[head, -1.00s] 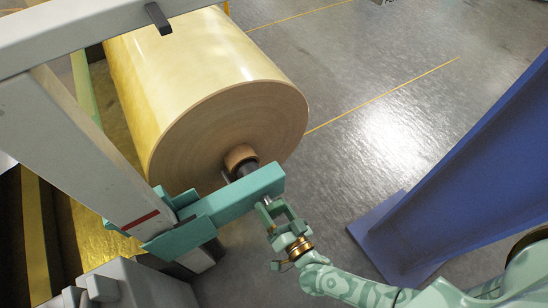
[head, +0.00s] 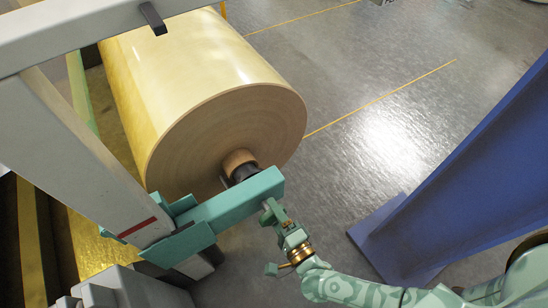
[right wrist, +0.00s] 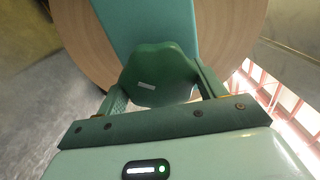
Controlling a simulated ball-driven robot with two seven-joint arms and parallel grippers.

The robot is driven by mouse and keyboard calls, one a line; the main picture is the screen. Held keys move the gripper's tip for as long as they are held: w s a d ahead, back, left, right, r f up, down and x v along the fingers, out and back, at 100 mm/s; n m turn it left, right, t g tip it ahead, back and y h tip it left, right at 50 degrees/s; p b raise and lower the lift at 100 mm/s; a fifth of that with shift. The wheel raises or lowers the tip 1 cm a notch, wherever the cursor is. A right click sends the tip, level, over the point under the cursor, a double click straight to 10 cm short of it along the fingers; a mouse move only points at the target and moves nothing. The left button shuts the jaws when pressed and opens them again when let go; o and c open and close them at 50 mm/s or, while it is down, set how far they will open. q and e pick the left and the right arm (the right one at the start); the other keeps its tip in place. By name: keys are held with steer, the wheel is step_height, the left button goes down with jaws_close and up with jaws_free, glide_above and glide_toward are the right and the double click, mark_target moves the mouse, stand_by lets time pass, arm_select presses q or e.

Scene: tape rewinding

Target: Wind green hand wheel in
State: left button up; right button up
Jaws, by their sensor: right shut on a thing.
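The green hand wheel (right wrist: 158,66) has a lobed rim and a small pale label, and it sits at the end of the teal arm (right wrist: 150,22) in the right wrist view. My right gripper (right wrist: 160,88) is shut on the wheel, with one finger on each side of its rim. In the head view my right gripper (head: 272,213) is at the near side of the teal arm's free end, where the wheel is mostly hidden. My left gripper is not in view.
A large yellow tape roll (head: 195,80) is mounted on a core behind the teal arm. A grey machine frame (head: 75,150) stands at left. A blue beam (head: 460,190) rises at right. Open grey floor (head: 340,150) lies between them.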

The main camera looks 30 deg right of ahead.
steer(key=m, duration=0.3)
steer(key=shift+s+f+m, duration=0.1)
steer(key=shift+f+m, duration=0.1)
steer(key=shift+m, duration=0.1)
steer(key=m, duration=0.4)
steer(key=shift+f+m, duration=0.1)
steer(key=shift+m, duration=0.2)
steer(key=m, duration=0.3)
steer(key=shift+a+f+m, duration=0.1)
steer(key=shift+m, duration=0.2)
steer(key=m, duration=0.3)
steer(key=shift+m, duration=0.3)
steer(key=m, duration=0.6)
steer(key=shift+s+a, duration=0.1)
steer(key=shift+a, duration=0.15)
steer(key=m, duration=0.6)
steer(key=shift+a, duration=0.1)
